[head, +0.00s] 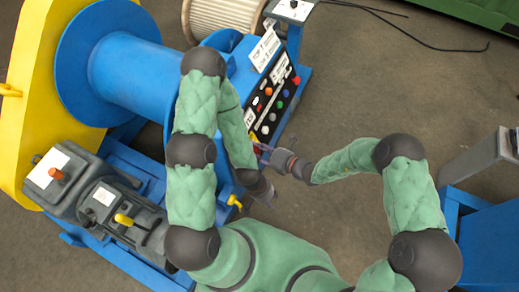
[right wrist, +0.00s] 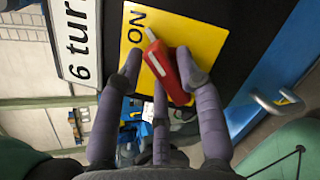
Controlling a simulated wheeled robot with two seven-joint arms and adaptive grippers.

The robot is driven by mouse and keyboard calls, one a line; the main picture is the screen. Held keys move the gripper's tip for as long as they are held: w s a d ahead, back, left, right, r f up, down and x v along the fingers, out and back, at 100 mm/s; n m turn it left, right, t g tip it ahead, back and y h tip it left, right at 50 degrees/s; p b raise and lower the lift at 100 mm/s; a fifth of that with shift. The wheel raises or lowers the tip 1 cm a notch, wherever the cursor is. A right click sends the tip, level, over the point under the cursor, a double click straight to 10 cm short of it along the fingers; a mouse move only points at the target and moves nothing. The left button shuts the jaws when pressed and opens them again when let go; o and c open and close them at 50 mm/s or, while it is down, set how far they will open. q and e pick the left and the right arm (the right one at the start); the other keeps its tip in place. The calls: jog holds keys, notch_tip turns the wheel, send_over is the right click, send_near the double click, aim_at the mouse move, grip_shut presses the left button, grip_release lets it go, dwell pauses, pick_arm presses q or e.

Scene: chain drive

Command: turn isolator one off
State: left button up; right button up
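The isolator is a red rotary handle (right wrist: 170,72) with a white tip on a yellow plate (right wrist: 205,42). The word ON shows on the plate near the white tip. In the right wrist view my right gripper (right wrist: 158,75) has its fingers spread around the handle. One finger is at the handle's right side, and a gap shows on the left. In the head view my right gripper (head: 273,154) is at the lower end of the black control panel (head: 270,105). My left gripper (head: 264,194) is just below it; its fingers are too small to judge.
A white label (right wrist: 77,35) reading "6 tur" lies beside the plate. A blue drum machine (head: 140,70) with a yellow flange (head: 40,65) stands at left. A grey motor unit (head: 110,205) sits below it. Open floor (head: 390,90) lies right of the panel.

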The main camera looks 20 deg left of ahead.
grip_shut()
jog(key=shift+n, duration=0.3)
jog(key=n, duration=0.4)
jog(key=shift+s+g+b, duration=0.1)
jog(key=shift+g+b, duration=0.25)
jog(key=shift+g, duration=0.05)
jog(key=n, duration=0.2)
jog(key=n+g+b, duration=0.1)
jog(key=n, duration=0.2)
jog(key=shift+s+f+y, duration=0.15)
jog(key=shift+y, duration=0.25)
jog(key=n+g, duration=0.1)
jog(key=n, duration=0.1)
jog(key=n+b, duration=0.1)
jog(key=n, duration=0.2)
jog(key=shift+s+d+f+g, duration=0.1)
jog(key=shift+g, duration=0.3)
jog(key=shift+f+n+g+h+b, duration=0.1)
jog(key=shift+n+g+h+b, duration=0.25)
jog(key=shift+n, duration=1.05)
jog(key=shift+f+n+g+h+b, duration=0.15)
jog(key=shift+n+b, duration=0.35)
jog(key=shift+n, duration=0.9)
jog(key=shift+r, duration=0.1)
